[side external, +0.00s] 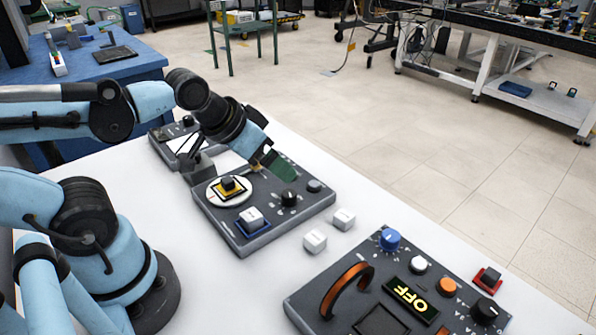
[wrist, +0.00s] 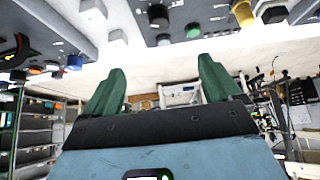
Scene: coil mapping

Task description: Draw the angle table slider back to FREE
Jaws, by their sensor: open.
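My gripper (side external: 274,164) is open and empty, tilted down above the far edge of the middle grey panel (side external: 240,238). Its two green fingers (wrist: 160,82) stand wide apart in the wrist view. On that panel, a white disc (side external: 213,195) carries a yellow plate with a black knob (side external: 228,183). A small yellow part (side external: 255,169) sits close by my fingers and is partly hidden; a yellow post (wrist: 243,13) shows at the top of the wrist view. I cannot tell which part is the angle table slider, and no FREE mark is readable.
The middle panel also has a black dial (side external: 289,198) and a white cube (side external: 252,217) in a blue frame. Two loose white cubes (side external: 315,241) (side external: 344,219) lie on the white table. A front panel (side external: 310,302) has an orange arched handle (side external: 347,291) and an OFF display (side external: 411,298).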

